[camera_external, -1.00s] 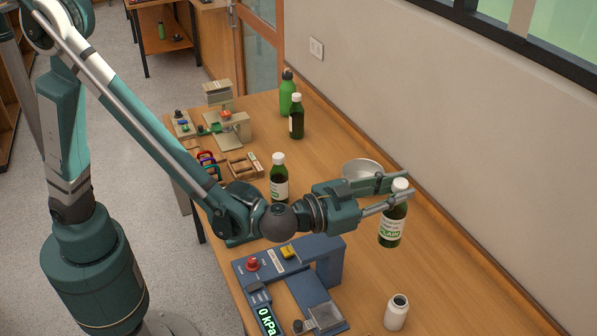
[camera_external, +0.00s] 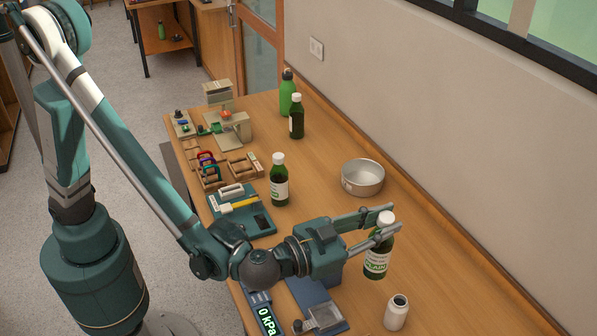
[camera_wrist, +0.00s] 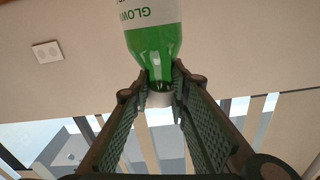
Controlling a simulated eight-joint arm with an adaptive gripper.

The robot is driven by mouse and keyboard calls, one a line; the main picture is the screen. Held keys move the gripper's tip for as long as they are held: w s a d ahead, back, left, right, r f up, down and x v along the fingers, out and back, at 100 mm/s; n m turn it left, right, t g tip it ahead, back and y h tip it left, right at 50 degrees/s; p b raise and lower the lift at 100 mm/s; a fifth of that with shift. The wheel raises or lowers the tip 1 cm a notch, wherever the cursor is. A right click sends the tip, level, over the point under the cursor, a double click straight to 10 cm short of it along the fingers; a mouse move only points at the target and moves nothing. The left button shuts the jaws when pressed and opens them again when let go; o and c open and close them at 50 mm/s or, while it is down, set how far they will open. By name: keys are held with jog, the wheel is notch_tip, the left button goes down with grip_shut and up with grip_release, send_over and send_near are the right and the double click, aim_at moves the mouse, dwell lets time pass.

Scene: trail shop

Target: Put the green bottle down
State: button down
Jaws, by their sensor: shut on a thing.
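Other green bottles (camera_external: 279,182) (camera_external: 297,118) stand farther back. A blue pressure device (camera_external: 325,318) is partly under my arm. Table to the right is clear.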

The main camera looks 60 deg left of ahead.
aim_at(364, 258)
jog(key=shift+f, duration=1.2)
jog(key=shift+f+b, duration=0.8)
jog(key=shift+f, duration=2.4)
jog(key=shift+f+b, duration=0.5)
jog(key=shift+f, duration=1.45)
jog(key=c, duration=2.2)
grip_release()
jog(key=shift+r, duration=0.2)
